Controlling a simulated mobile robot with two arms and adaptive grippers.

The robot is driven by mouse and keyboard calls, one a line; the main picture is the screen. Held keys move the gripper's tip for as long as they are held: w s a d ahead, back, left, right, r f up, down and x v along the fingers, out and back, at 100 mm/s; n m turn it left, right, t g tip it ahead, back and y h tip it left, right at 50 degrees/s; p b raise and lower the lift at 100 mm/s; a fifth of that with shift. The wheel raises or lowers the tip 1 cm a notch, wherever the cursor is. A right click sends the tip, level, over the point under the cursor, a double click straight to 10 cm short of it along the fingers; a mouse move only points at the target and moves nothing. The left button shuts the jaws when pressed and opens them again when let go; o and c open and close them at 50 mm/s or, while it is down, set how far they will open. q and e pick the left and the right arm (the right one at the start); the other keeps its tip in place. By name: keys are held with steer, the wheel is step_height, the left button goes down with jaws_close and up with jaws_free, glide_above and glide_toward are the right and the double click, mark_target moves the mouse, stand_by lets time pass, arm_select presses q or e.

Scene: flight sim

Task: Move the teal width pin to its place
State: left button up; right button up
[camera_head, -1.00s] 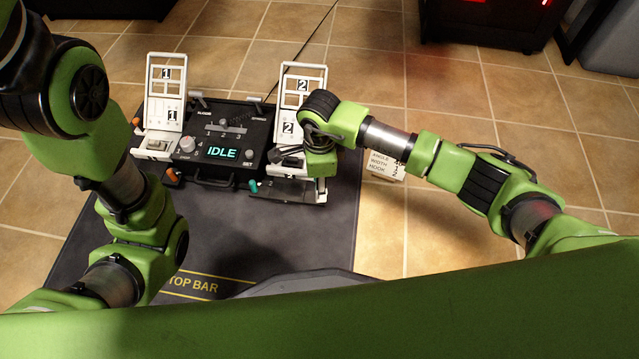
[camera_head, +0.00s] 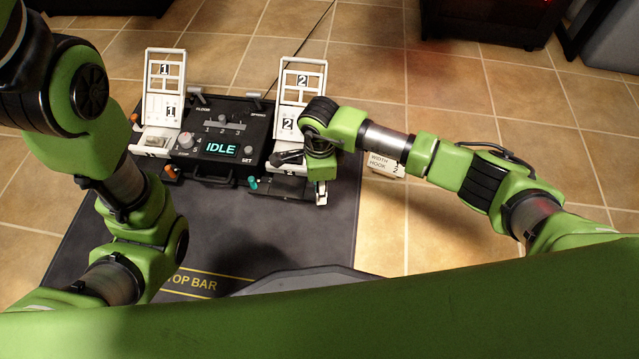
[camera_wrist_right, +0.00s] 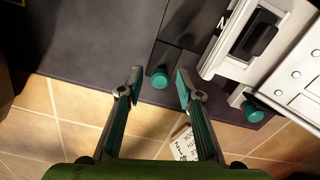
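A teal pin (camera_head: 253,183) shows at the front of the right white stand, marked 2 (camera_head: 302,80), in the head view. In the right wrist view, one teal pin head (camera_wrist_right: 159,78) sits at the end of a dark strip and another (camera_wrist_right: 253,111) at the edge of the white stand. No label shows which is the width pin. My right gripper (camera_wrist_right: 160,84) is open, its fingertips on either side of the first pin head in the picture; contact is not visible. In the head view my right wrist covers part of the stand's right side. My left gripper is out of view.
A black console (camera_head: 217,130) reading IDLE stands between the two stands. The left stand (camera_head: 165,85) has orange pins (camera_head: 171,172). A printed card (camera_head: 385,163) lies on the tiles right of the dark mat (camera_head: 310,235). The mat's front is mostly clear.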

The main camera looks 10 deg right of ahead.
steer(key=shift+r, duration=0.15)
step_height(320, 180, up, 12)
stand_by(0.6)
stand_by(0.4)
